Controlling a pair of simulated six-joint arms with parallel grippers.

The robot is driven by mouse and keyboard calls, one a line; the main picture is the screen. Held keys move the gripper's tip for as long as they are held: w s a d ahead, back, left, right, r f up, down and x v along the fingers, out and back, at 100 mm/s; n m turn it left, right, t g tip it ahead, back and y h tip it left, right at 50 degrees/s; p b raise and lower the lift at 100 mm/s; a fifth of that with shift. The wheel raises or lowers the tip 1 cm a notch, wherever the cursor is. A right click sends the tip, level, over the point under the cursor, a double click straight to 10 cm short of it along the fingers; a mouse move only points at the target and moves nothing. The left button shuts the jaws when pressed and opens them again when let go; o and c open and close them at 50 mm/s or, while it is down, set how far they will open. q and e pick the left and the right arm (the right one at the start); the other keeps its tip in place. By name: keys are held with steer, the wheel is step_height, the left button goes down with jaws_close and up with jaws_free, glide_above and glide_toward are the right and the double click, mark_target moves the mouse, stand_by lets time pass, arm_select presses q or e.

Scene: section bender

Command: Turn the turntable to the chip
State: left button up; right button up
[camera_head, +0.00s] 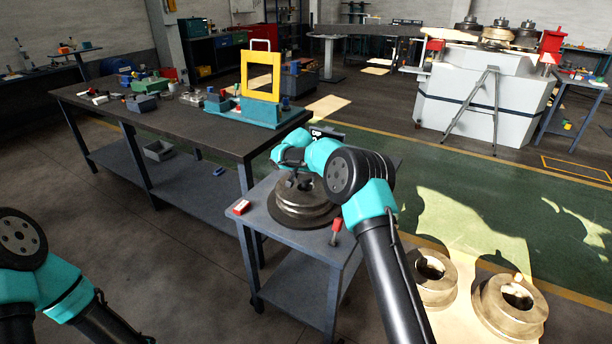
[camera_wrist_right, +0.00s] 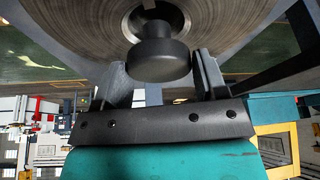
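The turntable (camera_head: 290,214) is a round, stepped, dark metal piece on a small grey table. Its ringed face fills the top of the right wrist view (camera_wrist_right: 80,30). A dark round knob (camera_wrist_right: 158,61) stands out from it. My right gripper (camera_head: 293,181) is over the turntable. In the wrist view its fingers (camera_wrist_right: 162,78) stand apart, one on each side of the knob; I cannot tell whether they press on it. A dark sign (camera_head: 328,134) with white letters, seemingly "CHIP", is partly hidden behind my right arm. My left arm shows at lower left; its gripper is out of view.
A red-and-white block (camera_head: 240,207) and a red-handled tool (camera_head: 336,231) lie on the small table near its edges. A long workbench (camera_head: 180,125) with a yellow frame (camera_head: 260,76) stands behind left. Two metal rings (camera_head: 509,306) sit at lower right.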

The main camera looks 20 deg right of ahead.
steer(key=o, duration=0.4)
steer(key=shift+r, duration=0.1)
steer(key=v, duration=1.7)
steer(key=shift+s+a+r, duration=0.1)
steer(key=shift+s, duration=0.1)
